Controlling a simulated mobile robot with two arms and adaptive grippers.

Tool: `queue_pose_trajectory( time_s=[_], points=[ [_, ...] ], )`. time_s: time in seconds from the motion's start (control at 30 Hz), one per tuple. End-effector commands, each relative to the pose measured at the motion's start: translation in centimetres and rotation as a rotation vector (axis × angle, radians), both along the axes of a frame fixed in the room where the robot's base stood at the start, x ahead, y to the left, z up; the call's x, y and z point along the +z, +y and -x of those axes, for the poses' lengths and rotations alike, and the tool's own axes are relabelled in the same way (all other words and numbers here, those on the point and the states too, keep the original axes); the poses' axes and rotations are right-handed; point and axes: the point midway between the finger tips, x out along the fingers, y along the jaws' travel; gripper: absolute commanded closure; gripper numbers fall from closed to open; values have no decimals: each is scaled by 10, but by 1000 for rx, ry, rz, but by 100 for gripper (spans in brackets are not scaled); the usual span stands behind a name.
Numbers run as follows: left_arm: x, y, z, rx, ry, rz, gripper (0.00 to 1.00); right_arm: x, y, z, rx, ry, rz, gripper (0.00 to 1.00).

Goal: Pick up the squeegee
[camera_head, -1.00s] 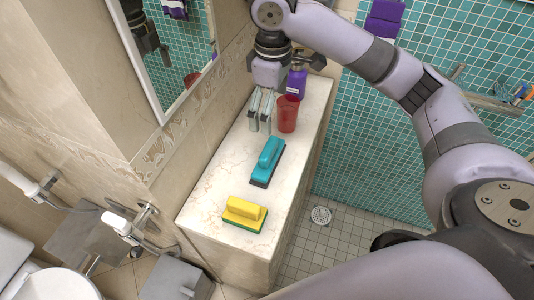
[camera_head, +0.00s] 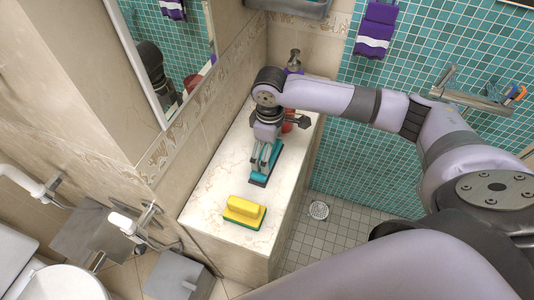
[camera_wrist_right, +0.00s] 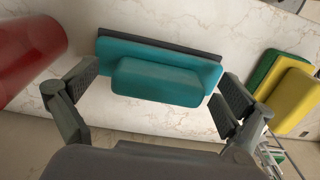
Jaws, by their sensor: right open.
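The teal squeegee (camera_head: 265,175) with a dark edge lies on the marble counter, partly hidden by my right gripper in the head view. My right gripper (camera_head: 262,160) is low over it, open. In the right wrist view, the squeegee (camera_wrist_right: 158,78) lies lengthwise between the two spread fingers of the gripper (camera_wrist_right: 160,82), one near each end. The gripper holds nothing, and contact with the squeegee cannot be told. My left gripper is not in view.
A red cup (camera_wrist_right: 28,48) stands close beside the left finger in the wrist view. A yellow-and-green scrubber (camera_head: 243,211) lies at the counter's near end. A mirror (camera_head: 165,60) hangs on the left wall. The counter (camera_head: 205,190) is bare around the scrubber.

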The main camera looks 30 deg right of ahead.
Motion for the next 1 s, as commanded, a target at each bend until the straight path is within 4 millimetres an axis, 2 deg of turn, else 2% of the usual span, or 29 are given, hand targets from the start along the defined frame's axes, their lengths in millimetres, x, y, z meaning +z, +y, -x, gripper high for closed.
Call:
queue_pose_trajectory(
  time_s=[0.1,0.3,1.0],
  points=[
    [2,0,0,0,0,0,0,-7,0,0,1,0,-1,2],
    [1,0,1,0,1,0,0,-7,0,0,1,-1,-1,2],
    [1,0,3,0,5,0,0,-7,0,0,0,-1,-1,49]
  ],
)
